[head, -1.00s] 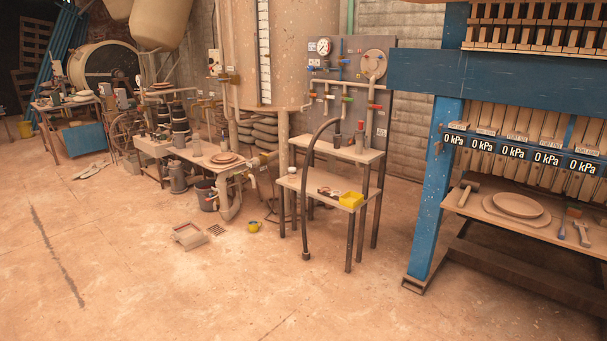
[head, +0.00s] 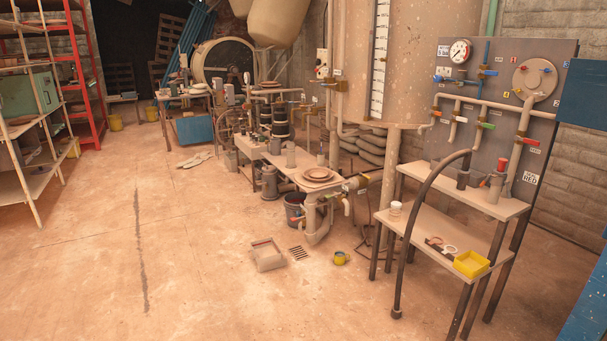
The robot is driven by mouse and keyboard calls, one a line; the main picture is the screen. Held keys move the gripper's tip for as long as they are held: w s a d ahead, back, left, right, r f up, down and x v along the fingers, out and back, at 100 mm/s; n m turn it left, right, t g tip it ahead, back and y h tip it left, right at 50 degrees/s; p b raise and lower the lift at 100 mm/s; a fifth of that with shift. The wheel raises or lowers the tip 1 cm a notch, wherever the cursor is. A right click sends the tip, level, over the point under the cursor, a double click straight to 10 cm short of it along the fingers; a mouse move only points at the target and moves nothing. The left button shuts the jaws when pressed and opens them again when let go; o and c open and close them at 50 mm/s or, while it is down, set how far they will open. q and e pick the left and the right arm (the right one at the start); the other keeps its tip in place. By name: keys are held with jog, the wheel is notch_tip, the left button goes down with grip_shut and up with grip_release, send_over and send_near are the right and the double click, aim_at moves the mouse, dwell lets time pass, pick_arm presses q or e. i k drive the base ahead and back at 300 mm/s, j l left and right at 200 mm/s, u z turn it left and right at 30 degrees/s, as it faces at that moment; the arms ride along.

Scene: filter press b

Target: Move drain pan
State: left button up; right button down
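A shallow rectangular light-coloured pan (head: 267,257) with a reddish edge lies on the floor, left of centre in the head view; it looks like the drain pan. It sits beside a small floor grate (head: 298,252), in front of the pipe and bench. What lies inside it is too small to tell. Neither of my grippers shows in the head view.
A yellow pot (head: 340,258) stands on the floor right of the grate. A dark bucket (head: 295,209) is under the bench. A stepped stand (head: 428,232) with a dark hose (head: 403,250) and yellow tray (head: 471,264) is at right. Open floor lies left and in front.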

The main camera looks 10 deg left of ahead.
aim_at(267, 253)
jog(key=i+j+u, duration=0.2)
jog(key=i+u, duration=0.15)
jog(key=i, duration=0.25)
jog(key=i+u, duration=0.35)
jog(key=i, duration=0.3)
jog(key=i+l+u, duration=0.1)
jog(key=i+u, duration=0.25)
jog(key=i, duration=0.25)
